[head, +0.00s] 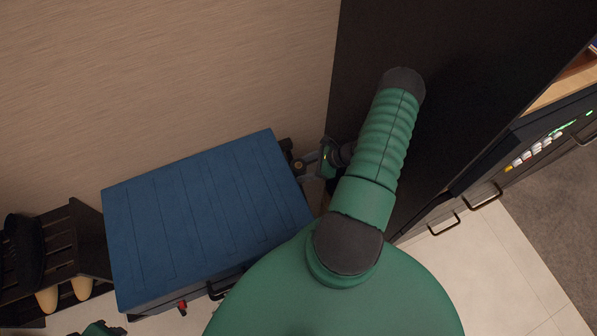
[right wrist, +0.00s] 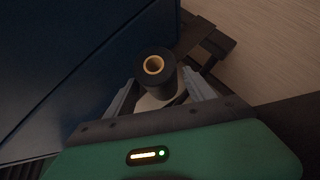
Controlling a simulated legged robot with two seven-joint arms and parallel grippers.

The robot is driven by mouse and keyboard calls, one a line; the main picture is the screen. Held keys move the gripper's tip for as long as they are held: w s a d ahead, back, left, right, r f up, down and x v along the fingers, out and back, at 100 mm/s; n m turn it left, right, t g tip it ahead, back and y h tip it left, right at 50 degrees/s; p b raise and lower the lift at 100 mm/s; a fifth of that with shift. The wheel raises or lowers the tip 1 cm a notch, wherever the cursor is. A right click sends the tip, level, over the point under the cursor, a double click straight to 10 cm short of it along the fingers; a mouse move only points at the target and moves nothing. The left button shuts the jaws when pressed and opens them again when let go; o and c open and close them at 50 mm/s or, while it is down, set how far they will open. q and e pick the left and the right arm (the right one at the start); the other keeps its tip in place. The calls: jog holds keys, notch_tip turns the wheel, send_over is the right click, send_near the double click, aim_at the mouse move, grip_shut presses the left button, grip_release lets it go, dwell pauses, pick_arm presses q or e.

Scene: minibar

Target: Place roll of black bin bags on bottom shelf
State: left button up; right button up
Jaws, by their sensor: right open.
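The roll of black bin bags (right wrist: 154,80) shows in the right wrist view with its pale cardboard core facing the camera. My right gripper (right wrist: 161,92) is open, with one finger on each side of the roll. I cannot tell whether either finger touches it. In the head view my right gripper (head: 312,162) is at the right side of a blue-topped cabinet, and the roll is not clear there. A green part of my left arm (head: 98,329) shows at the bottom left; its jaw state is unclear. I cannot tell which surface is the bottom shelf.
The blue-topped cabinet (head: 205,215) stands against the wall. A dark slatted rack (head: 65,255) with shoes is to its left. A tall black panel (head: 465,60) rises on the right. Dark slats (right wrist: 210,45) show beyond the roll in the wrist view. Pale floor (head: 490,265) is clear at lower right.

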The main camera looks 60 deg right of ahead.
jog(key=x, duration=0.3)
jog(key=shift+f, duration=0.1)
grip_shut()
